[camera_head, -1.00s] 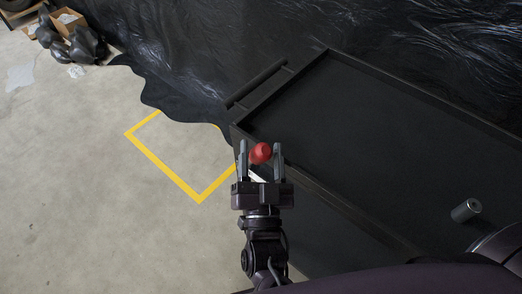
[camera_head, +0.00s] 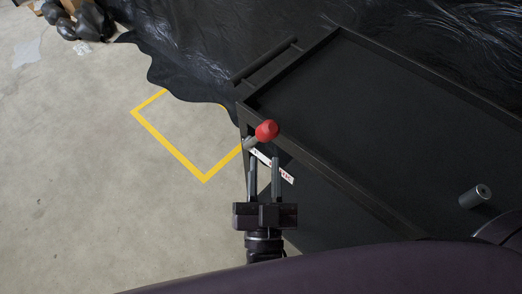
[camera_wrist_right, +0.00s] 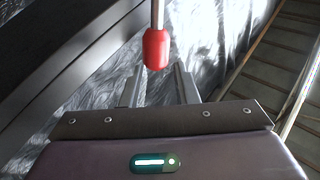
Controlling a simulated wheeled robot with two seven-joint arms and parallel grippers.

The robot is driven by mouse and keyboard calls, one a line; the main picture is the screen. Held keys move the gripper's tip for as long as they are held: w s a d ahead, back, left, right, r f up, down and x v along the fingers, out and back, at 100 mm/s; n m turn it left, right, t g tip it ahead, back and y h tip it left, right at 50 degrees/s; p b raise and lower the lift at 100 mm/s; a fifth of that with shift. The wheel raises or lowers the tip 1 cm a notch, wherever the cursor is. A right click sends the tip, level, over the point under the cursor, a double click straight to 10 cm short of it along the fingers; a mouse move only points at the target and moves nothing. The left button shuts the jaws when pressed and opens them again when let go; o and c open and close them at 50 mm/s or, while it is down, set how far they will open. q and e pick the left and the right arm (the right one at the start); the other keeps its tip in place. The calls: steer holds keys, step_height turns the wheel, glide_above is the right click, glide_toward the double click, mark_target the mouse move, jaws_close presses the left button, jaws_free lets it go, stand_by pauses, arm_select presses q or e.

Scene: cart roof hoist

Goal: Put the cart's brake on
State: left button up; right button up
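The black cart (camera_head: 345,160) fills the right of the head view. A lever with a red knob (camera_head: 267,130) stands out at its near-left side. The knob also shows in the right wrist view (camera_wrist_right: 156,49), on a thin grey rod coming in from the top. A white label with red marks (camera_head: 287,178) is on the cart's side, partly hidden by my fingers. My right gripper (camera_head: 264,159) is open and empty. Its fingertips are just short of the knob, apart from each other, with the knob beyond them. My left gripper is not in view.
A grey cylinder (camera_head: 474,197) lies on the cart top. A push handle (camera_head: 264,61) is at the cart's far-left end. A yellow floor outline (camera_head: 170,148) lies left of the cart. Black sheeting (camera_head: 200,50) covers the back.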

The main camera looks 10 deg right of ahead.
steer(key=a+n, duration=0.1)
steer(key=n, duration=0.3)
steer(key=a+n+p, duration=0.1)
steer(key=a+n, duration=0.1)
steer(key=n, duration=0.2)
steer(key=s+a+n, duration=0.1)
steer(key=a+n, duration=0.1)
steer(key=n, duration=0.2)
steer(key=shift+r+n+p, duration=0.35)
steer(key=shift+r+n, duration=0.05)
jaws_close()
step_height(320, 180, up, 4)
steer(key=n+p, duration=0.2)
steer(key=n, duration=0.2)
glide_above(257, 138)
steer(key=s+a, duration=0.1)
steer(key=a, duration=0.4)
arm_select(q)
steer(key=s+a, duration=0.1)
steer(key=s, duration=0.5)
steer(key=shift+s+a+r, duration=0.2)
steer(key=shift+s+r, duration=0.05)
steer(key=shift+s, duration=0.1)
arm_select(e)
steer(key=d+f, duration=0.1)
steer(key=s+d+f, duration=0.1)
steer(key=d, duration=0.1)
steer(key=shift+s+d, duration=0.2)
steer(key=shift+d, duration=0.05)
